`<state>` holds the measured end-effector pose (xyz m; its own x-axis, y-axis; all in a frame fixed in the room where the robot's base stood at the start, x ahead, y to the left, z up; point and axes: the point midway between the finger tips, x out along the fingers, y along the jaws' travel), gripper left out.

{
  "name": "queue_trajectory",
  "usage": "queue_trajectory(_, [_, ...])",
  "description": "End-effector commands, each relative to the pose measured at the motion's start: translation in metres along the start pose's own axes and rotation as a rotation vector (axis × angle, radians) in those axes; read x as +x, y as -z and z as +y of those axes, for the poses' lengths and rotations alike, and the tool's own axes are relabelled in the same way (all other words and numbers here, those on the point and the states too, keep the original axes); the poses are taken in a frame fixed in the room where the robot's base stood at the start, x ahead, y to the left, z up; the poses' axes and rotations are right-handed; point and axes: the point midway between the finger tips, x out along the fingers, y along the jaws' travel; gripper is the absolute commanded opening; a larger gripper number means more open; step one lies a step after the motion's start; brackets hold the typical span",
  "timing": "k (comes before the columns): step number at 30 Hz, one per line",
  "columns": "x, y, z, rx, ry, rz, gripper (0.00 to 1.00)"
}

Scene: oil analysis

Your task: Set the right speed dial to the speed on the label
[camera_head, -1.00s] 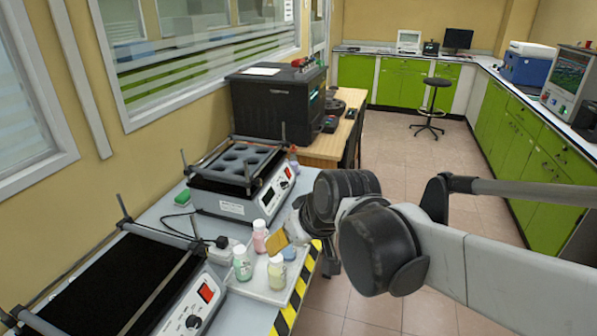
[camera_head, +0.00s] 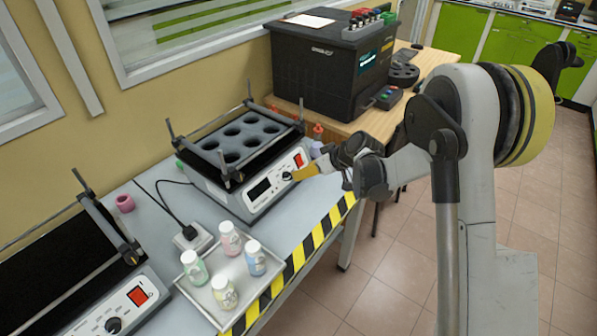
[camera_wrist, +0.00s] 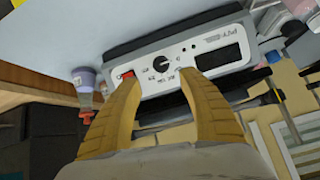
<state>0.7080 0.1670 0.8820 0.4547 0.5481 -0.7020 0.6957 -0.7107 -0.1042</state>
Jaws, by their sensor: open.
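In the wrist view the panel (camera_wrist: 178,64) fills the upper middle, with the dial (camera_wrist: 162,64) between my fingertips and the switch (camera_wrist: 128,74) by the left finger. My gripper (camera_wrist: 158,78) is open, its yellow fingers pointing at the panel. In the head view my gripper (camera_head: 307,172) is right beside the dial. Contact cannot be told. The speed label is not readable.
A second shaker (camera_head: 70,275) stands at the left, with its own dial (camera_head: 115,325). A metal tray (camera_head: 209,309) with several small bottles lies in front. A large black machine (camera_head: 330,75) stands on a wooden table behind. A pink ring (camera_head: 125,203) lies between the shakers.

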Motion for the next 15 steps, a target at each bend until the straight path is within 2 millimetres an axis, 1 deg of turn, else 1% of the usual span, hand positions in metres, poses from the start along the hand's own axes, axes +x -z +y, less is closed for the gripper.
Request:
queue_trajectory(1, [0.012,-0.002,0.0,-0.001,0.001,0.0,0.49])
queue_trajectory(3, [0.026,-0.003,0.0,-0.002,0.001,-0.001,0.49])
queue_trajectory(9, [0.066,-0.002,0.0,-0.001,0.0,-0.001,0.49])
queue_trajectory(12, [0.079,-0.002,0.001,0.001,-0.001,-0.001,0.49])
queue_trajectory(15, [0.088,-0.002,0.001,0.001,-0.001,-0.001,0.49])
